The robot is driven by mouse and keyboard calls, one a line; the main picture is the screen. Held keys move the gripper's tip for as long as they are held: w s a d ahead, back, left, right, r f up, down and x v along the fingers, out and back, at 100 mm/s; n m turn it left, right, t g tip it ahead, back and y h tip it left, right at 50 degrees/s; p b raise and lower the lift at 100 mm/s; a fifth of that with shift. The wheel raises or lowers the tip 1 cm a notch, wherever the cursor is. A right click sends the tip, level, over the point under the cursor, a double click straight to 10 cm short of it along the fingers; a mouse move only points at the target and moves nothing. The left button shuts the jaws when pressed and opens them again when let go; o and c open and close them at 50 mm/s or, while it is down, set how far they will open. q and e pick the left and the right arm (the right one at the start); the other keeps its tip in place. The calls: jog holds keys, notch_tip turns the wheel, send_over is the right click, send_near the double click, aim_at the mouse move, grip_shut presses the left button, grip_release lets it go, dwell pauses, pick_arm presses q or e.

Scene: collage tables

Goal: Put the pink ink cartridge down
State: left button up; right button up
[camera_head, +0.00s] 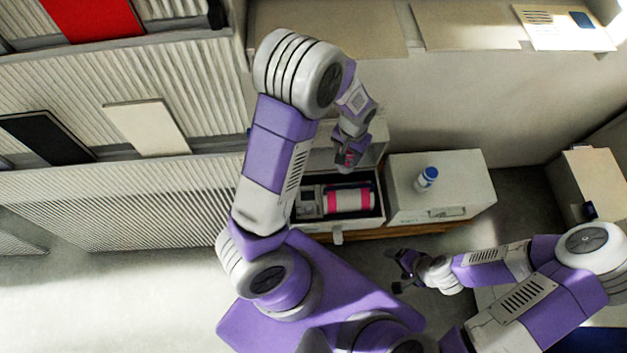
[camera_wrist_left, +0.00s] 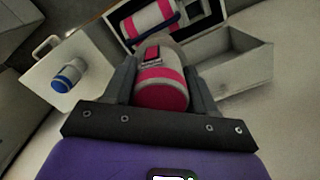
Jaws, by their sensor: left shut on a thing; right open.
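The pink ink cartridge (camera_wrist_left: 162,90), a pink and white cylinder, is between the fingers of my left gripper (camera_wrist_left: 158,75), which is shut on it. In the head view, my left gripper (camera_head: 347,160) hangs above the open drawer (camera_head: 337,224), and only a bit of the held cartridge's pink shows. A second pink and white cylinder (camera_head: 350,200) lies in the drawer; it also shows at the top of the left wrist view (camera_wrist_left: 150,20). My right gripper (camera_head: 400,270) is open and empty, in front of and below the cabinet.
A white cabinet (camera_head: 465,178) stands right of the drawer, with a blue-capped bottle (camera_head: 427,178) on top. A grey open-topped compartment (camera_wrist_left: 235,68) is beside the drawer in the left wrist view. Shelving panels (camera_head: 130,75) stand at the left.

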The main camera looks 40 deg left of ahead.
pick_arm(q)
jog(key=shift+s+a+f+n+b, duration=0.5)
jog(key=shift+a+f+b, duration=1.5)
jog(key=shift+f, duration=4.5)
jog(key=shift+s+a+f+n+b, duration=0.25)
jog(key=shift+s+a+f+b, duration=1.15)
jog(key=shift+f, duration=5.05)
jog(key=shift+w+a+f+n+b, duration=0.1)
jog(key=shift+a+f+n+b, duration=0.25)
jog(key=shift+a+f+b, duration=4.2)
jog(key=d+f+p, duration=0.3)
jog(key=p, duration=0.1)
jog(key=shift+d+f+p, duration=0.1)
jog(key=shift+f+p, duration=0.25)
jog(key=shift+p, duration=0.05)
jog(key=o, duration=1.1)
jog(key=shift+f, duration=0.15)
jog(key=shift+o, duration=0.2)
